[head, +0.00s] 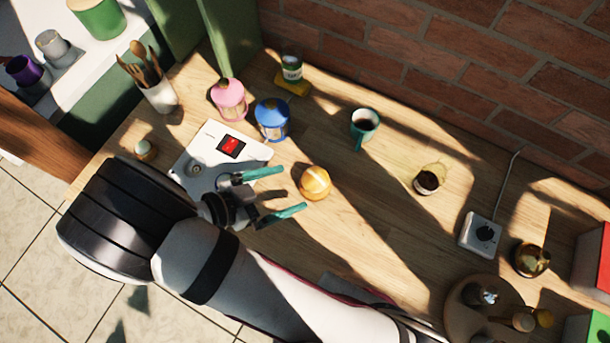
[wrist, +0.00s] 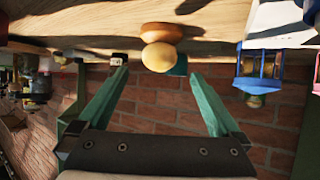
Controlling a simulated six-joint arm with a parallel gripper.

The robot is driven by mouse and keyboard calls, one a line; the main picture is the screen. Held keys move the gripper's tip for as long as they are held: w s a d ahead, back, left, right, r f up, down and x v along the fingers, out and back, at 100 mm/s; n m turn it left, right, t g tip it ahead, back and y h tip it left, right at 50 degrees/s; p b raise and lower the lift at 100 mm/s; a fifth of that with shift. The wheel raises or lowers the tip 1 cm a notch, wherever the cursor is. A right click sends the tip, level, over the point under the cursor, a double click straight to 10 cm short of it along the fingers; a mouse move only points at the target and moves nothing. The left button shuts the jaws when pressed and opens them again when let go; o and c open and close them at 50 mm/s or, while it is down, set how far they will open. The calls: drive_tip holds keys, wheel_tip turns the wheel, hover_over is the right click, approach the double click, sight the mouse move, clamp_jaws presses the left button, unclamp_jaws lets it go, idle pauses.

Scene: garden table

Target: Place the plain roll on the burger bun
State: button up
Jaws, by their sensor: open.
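A pale golden round roll (head: 316,179) rests on the table, stacked on a darker brown bun. In the wrist view, which is upside down, the roll (wrist: 161,57) sits against the brown burger bun (wrist: 165,32), which touches the table. From above, the roll hides most of the bun. My gripper (head: 291,190) has its two teal fingers spread wide, with nothing between them. The fingertips also show in the wrist view (wrist: 158,74). They point at the stack and appear apart from it.
A teal mug (head: 364,126) stands behind the stack. A blue lantern (head: 272,119) and a pink lantern (head: 229,99) stand at the back left. A white panel with a red switch (head: 221,157) lies left. A small dark-topped jar (head: 426,181) stands right. Table between stack and jar is clear.

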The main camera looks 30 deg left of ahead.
drive_tip(key=v, duration=0.5)
drive_tip(key=w+d+r+m+g+h, duration=0.1)
drive_tip(key=w+d+r+g, duration=0.25)
drive_tip(key=d, duration=0.25)
drive_tip(key=w+d+r+g+h, duration=0.1)
drive_tip(key=w+d+r+g, duration=0.25)
drive_tip(key=d, duration=0.25)
drive_tip(key=s+d+r+g+y, duration=0.1)
drive_tip(key=s+d+r+y, duration=0.2)
drive_tip(key=d+y, duration=0.2)
drive_tip(key=s+d+r+n+g+y, duration=0.1)
drive_tip(key=s+d+r+g+y, duration=0.1)
drive_tip(key=d+y, duration=0.3)
drive_tip(key=shift+s+d+r+n+g, duration=0.3)
drive_tip(key=shift+s+d+r, duration=0.5)
drive_tip(key=shift+d, duration=0.55)
drive_tip(key=shift+s+f, duration=0.1)
